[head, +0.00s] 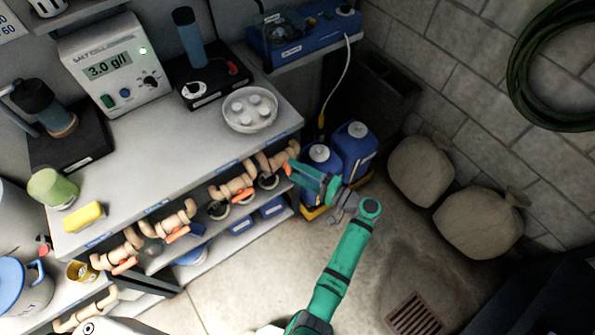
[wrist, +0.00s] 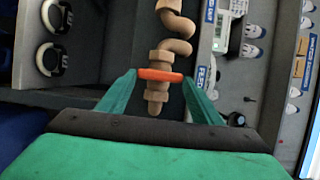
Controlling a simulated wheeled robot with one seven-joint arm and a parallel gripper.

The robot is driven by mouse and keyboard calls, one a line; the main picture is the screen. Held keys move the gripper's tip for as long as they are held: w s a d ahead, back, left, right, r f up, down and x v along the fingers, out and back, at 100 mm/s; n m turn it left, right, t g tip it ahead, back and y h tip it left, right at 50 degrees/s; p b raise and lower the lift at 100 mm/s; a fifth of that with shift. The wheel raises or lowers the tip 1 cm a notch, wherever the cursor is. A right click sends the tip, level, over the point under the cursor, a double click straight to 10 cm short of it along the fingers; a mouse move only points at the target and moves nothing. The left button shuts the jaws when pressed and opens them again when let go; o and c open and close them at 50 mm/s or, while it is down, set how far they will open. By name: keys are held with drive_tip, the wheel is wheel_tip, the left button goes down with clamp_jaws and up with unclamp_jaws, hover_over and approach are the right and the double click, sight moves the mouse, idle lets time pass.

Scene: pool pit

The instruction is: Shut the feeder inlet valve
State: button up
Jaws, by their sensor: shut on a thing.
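A tan valve (head: 270,160) with a curved pipe body sits at the right end of a row of similar valves under the bench's front edge. Its orange handle (wrist: 160,75) lies across the pipe in the wrist view, with a fingertip at each end. My gripper (head: 295,172) is shut on this handle, and its jaws partly hide the handle in the head view. The tan pipe (wrist: 158,95) shows beyond and below the handle in the wrist view. I cannot read a label that names this valve as the feeder inlet.
Other valves with orange handles (head: 178,234) run left along the bench (head: 190,130). Blue canisters (head: 352,145) stand just behind my gripper. Tan sacks (head: 480,220) lie by the block wall. Open floor (head: 250,285) with a drain grate (head: 415,315) lies in front.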

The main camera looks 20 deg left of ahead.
idle(0.5)
drive_tip(key=o, duration=1.1)
drive_tip(key=shift+c, duration=0.2)
drive_tip(key=v, duration=1.1)
drive_tip(key=shift+f, duration=0.1)
